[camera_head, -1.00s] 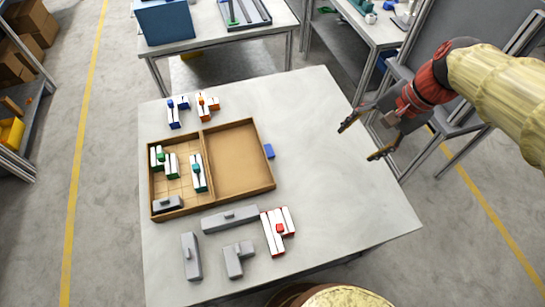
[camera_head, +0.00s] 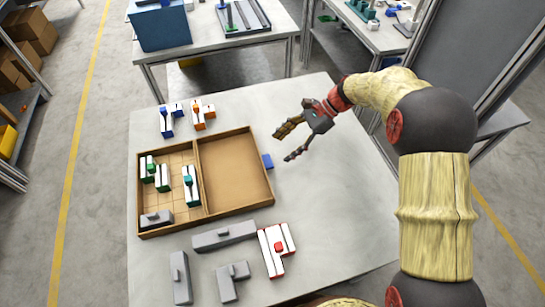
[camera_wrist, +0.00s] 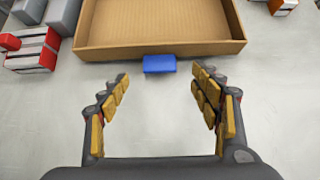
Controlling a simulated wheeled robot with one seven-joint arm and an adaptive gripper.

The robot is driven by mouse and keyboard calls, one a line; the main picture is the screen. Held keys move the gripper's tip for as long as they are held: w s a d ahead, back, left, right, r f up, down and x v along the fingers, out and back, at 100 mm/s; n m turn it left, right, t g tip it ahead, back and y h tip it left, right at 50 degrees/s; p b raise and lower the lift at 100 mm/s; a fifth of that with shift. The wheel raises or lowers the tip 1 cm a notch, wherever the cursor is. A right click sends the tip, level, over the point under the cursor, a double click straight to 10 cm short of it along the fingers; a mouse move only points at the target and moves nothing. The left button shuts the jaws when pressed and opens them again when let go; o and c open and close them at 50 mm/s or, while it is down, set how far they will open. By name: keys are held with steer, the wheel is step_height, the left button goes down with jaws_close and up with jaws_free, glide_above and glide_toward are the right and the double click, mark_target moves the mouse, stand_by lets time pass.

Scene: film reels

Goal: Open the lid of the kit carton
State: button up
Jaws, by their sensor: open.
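The kit carton (camera_head: 139,190) is a shallow brown cardboard box on the table. Its left half has a grid floor with several pieces standing in it. Its right half (camera_head: 235,172) is an empty, walled tray facing up, and looks like the lid folded open flat; I cannot tell for sure. A blue tab (camera_head: 267,161) is at its right edge and shows in the wrist view (camera_wrist: 160,64) against the near wall. My gripper (camera_head: 282,147) is open and empty, just right of the tab. In the wrist view, the fingers (camera_wrist: 160,78) point towards the tab, one to either side.
Blue-and-white (camera_head: 166,122) and orange-and-white (camera_head: 198,115) pieces stand behind the carton. Grey blocks (camera_head: 223,236) and a red-and-white piece (camera_head: 272,250) lie in front of it. The right part of the table (camera_head: 335,200) is clear.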

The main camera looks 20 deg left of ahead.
mark_target(267, 161)
steer(key=b+x, duration=0.2)
steer(key=x, duration=0.4)
steer(key=shift+s+a+f, duration=0.15)
steer(key=shift+s+f, duration=0.05)
steer(key=shift+c, duration=1.4)
jaws_close()
